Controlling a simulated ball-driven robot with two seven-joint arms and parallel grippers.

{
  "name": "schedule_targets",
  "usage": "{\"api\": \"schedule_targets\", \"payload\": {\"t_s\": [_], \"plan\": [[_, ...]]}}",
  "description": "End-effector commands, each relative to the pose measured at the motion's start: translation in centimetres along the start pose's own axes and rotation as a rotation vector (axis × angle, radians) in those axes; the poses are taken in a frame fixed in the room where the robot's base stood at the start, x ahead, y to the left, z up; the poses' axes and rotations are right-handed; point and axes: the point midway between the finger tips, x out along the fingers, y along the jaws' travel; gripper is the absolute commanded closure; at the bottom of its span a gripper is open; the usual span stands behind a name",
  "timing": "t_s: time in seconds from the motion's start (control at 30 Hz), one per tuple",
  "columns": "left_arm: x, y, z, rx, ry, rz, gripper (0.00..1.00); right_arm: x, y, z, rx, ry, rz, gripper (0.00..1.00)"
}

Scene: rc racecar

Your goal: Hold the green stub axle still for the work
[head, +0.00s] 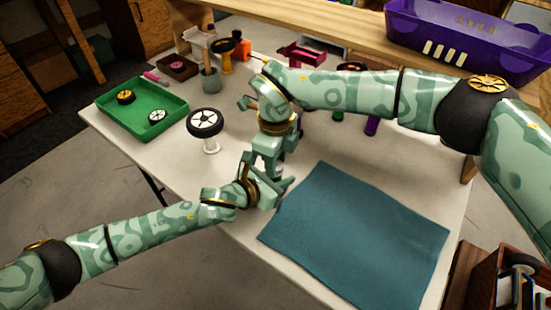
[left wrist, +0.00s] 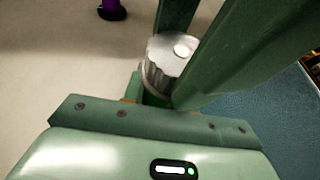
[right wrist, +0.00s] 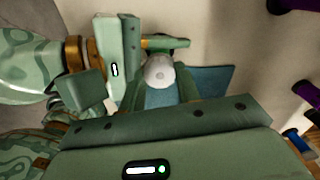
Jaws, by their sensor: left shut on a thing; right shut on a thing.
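My left gripper (head: 276,194) is shut near the left edge of the blue mat. In the left wrist view, a silver cylinder (left wrist: 168,62) with a pale round top sits between its fingers. A small green part (left wrist: 155,100), seemingly the green stub axle, shows just below the cylinder and is mostly hidden. My right gripper (head: 268,165) is shut just above and beside the left one. In the right wrist view, a whitish round-ended part (right wrist: 160,72) is at its jaws, close to the left gripper's fingers. What it belongs to is hidden.
A blue mat (head: 355,230) covers the table's front right. A wheel (head: 205,122) stands on a white post to the left. Behind it is a green tray (head: 183,104) with wheels. A purple bin (head: 470,40) is on the back shelf. The front-left tabletop is clear.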

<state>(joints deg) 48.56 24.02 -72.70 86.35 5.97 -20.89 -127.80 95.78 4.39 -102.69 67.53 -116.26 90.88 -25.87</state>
Motion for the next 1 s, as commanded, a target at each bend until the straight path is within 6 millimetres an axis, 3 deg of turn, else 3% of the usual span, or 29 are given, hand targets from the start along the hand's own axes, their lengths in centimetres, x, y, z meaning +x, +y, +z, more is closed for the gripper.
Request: {"api": "schedule_targets", "payload": {"t_s": [0.27, 0.3, 0.37, 0.4, 0.73, 1.0], "plan": [[0.0, -0.3, -0.1, -0.001, 0.0, -0.006, 0.97, -0.1, -0.1, 0.1, -0.001, -0.005, -0.005, 0.9], [0.0, -0.3, -0.1, -0.001, 0.0, -0.006, 0.97, -0.1, -0.1, 0.1, -0.001, -0.005, -0.005, 0.65], [0.0, -0.3, -0.1, -0.001, 0.0, -0.006, 0.97, -0.1, -0.1, 0.1, -0.001, -0.004, -0.005, 0.48], [0.0, -0.3, -0.1, -0.001, 0.001, -0.005, 0.97, -0.1, -0.1, 0.1, -0.001, -0.004, -0.005, 0.45], [0.0, -0.1, -0.1, -0.001, 0.001, -0.001, 0.97, -0.4, -0.1, 0.0, -0.001, -0.002, -0.003, 0.45], [0.0, 0.0, -0.1, -0.001, 0.001, 0.0, 0.97, -4.6, -0.2, 0.1, 0.0, -0.004, -0.006, 0.45]]}}
